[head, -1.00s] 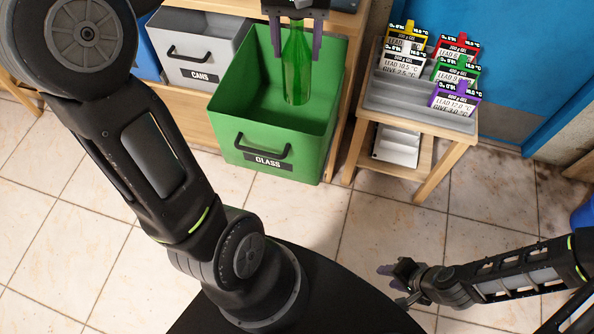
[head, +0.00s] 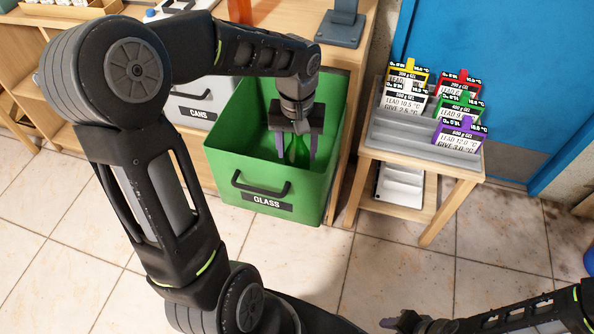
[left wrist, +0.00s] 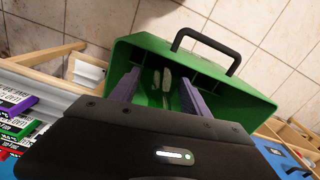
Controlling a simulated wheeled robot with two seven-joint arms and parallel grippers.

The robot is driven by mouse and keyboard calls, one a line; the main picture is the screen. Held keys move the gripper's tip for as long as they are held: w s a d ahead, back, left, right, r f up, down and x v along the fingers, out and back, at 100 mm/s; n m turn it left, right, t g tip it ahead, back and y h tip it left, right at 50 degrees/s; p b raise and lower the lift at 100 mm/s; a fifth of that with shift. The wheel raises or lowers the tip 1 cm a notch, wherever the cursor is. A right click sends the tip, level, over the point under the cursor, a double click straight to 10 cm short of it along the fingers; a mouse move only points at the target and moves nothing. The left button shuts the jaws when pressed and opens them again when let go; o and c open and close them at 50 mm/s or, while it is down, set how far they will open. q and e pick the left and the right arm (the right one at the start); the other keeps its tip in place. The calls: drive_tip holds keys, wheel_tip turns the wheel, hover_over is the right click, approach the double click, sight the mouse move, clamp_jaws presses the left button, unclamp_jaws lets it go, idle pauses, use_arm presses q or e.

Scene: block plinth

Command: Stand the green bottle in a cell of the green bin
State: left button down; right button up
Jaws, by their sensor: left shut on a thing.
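The green bottle (head: 300,146) shows only in part, between the purple fingers of my left gripper (head: 298,150). The gripper is shut on it and points down inside the green bin (head: 228,168), labelled GLASS. The gripper body hides the bottle's top, and its base cannot be made out against the green wall. In the left wrist view the bin (left wrist: 238,93) lies beyond my left fingers (left wrist: 160,80); pale marks show between them. My right gripper (head: 402,321) is at the bottom edge of the head view, far from the bin.
A grey CANS bin (head: 190,108) stands left of the green bin. To the right, a small wooden stand (head: 440,164) holds a grey tray with several coloured tagged packs. A grey-blue post base (head: 341,30) stands on the counter behind. Tiled floor in front is clear.

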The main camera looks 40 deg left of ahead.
use_arm(q)
drive_tip(key=shift+f, duration=1.8)
drive_tip(key=shift+f+b, duration=0.5)
drive_tip(key=shift+f, duration=1.55)
drive_tip(key=shift+f+b, duration=0.55)
drive_tip(key=shift+f, duration=0.1)
drive_tip(key=c, duration=0.5)
unclamp_jaws()
drive_tip(key=shift+r, duration=0.1)
